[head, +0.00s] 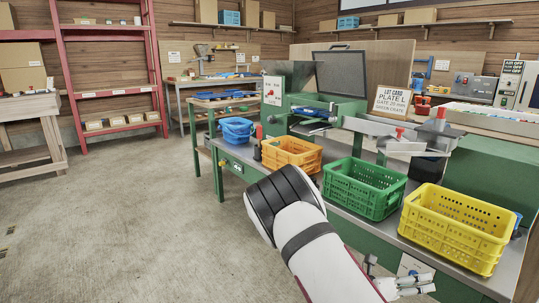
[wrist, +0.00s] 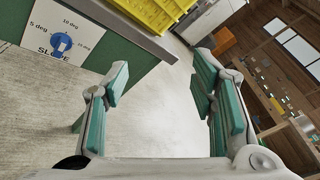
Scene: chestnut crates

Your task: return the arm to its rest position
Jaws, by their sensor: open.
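My arm (head: 297,215) reaches across the lower middle of the head view, white with dark bands. My gripper (head: 402,284) shows small and partly at the bottom right, low in front of the bench below the yellow crate. In the wrist view my gripper (wrist: 160,85) has its two teal-padded fingers spread wide.
The green bench (head: 345,205) runs close beside the arm, bearing an orange crate (head: 292,153), a green crate (head: 363,187) and a yellow crate (head: 457,226). A slope dial panel (wrist: 62,42) is on its front. Open floor (head: 130,220) lies left.

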